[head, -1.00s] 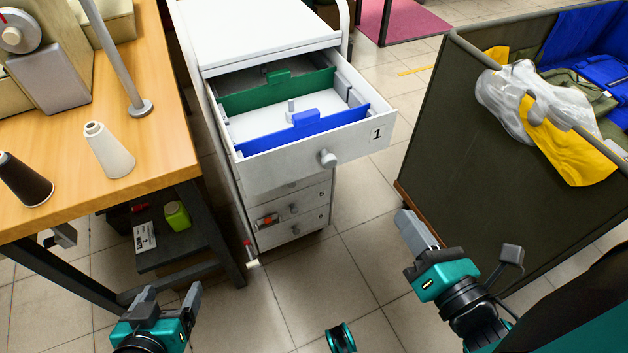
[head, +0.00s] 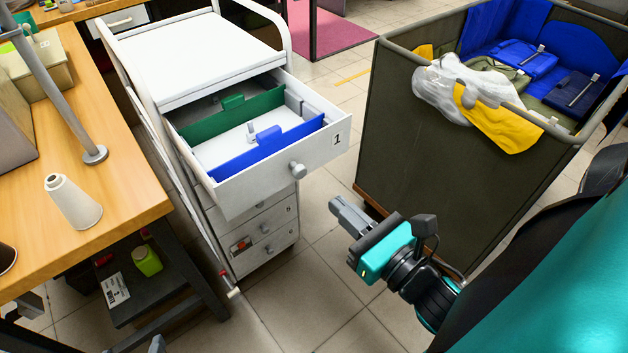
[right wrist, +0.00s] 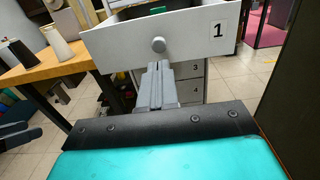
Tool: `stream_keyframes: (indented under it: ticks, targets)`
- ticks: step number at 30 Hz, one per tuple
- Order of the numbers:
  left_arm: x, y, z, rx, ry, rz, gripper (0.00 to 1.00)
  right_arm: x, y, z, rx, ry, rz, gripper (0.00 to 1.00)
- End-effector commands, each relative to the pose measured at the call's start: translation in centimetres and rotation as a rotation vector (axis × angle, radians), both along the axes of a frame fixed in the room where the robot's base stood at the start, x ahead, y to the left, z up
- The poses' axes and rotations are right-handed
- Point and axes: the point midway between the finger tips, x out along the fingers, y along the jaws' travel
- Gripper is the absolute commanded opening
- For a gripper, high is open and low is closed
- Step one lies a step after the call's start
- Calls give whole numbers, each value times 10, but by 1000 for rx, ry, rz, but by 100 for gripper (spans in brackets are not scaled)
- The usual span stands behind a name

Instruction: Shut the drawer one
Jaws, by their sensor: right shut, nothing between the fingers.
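Drawer one (head: 245,185) is the top drawer of a white cabinet (head: 200,55) and stands pulled well out. Its front bears a "1" and a round grey knob (head: 298,170). Inside are a green divider (head: 232,112) and a blue divider (head: 265,148). My right gripper (head: 337,205) is shut and empty, to the right of and below the knob in the head view. In the right wrist view its fingers (right wrist: 157,85) point toward the drawer front (right wrist: 195,35), just below the knob (right wrist: 158,45). Only a bit of my left gripper (head: 157,345) shows at the bottom edge.
A dark bin (head: 400,130) with bagged and blue items stands on the right. A wooden table (head: 110,185) with a white cone (head: 72,202) is on the left. Lower drawers (head: 262,235) are shut. Floor is clear before the cabinet.

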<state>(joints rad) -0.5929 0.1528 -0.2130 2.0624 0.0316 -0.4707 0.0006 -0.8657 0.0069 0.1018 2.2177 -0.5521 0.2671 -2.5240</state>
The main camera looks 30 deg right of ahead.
Motion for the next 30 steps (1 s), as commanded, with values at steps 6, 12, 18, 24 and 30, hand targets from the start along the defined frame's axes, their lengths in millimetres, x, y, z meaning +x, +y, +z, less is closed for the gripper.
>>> stream_keyframes:
  ticks: [6, 12, 18, 24, 30]
  targets:
    - [0, -2, 1, -7, -1, 6, 79, 41, 3, 1, -2, -2, 2, 0]
    - [0, -2, 0, -7, 0, 6, 79, 65, 5, 0, 1, 0, 1, 0]
    - [0, -1, -1, -6, 1, 5, 79, 75, 6, 0, 2, 2, 1, 0]
    - [0, 0, -1, -2, 3, 2, 79, 76, 6, 0, 2, 2, 0, 0]
    - [-1, 1, -1, 2, 2, -1, 79, 77, 6, 0, 2, 2, 0, 0]
